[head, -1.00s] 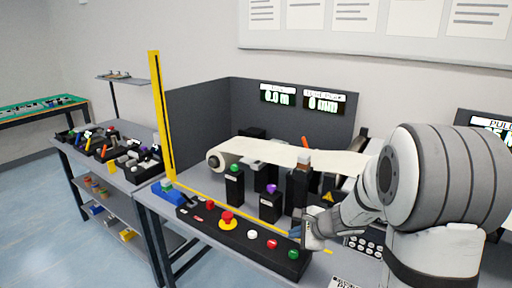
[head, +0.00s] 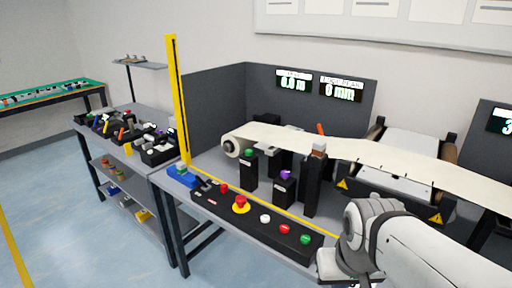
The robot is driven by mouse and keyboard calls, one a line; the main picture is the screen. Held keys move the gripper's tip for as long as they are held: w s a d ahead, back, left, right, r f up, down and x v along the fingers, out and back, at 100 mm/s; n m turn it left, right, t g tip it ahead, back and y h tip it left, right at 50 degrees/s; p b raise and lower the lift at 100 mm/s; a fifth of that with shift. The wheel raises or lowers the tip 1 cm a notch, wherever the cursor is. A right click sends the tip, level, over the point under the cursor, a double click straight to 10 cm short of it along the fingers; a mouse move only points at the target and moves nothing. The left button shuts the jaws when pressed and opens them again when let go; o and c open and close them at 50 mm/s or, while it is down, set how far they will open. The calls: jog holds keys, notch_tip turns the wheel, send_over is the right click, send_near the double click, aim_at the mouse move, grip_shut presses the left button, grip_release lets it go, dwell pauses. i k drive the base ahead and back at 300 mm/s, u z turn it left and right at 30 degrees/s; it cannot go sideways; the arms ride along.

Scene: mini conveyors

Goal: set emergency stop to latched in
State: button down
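The emergency stop (head: 241,202) is a red mushroom button on a round yellow base. My gripper (head: 332,266) is at the lower right, beside the right end of the panel and well apart from the emergency stop. Its fingers are hidden or too unclear to show whether it is open or shut.
A yellow upright (head: 178,100) rises at the left.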

aim_at(240, 200)
jog(key=k, duration=0.65)
jog(key=u, duration=0.3)
jog(key=i, duration=1.5)
jog(key=z, duration=0.25)
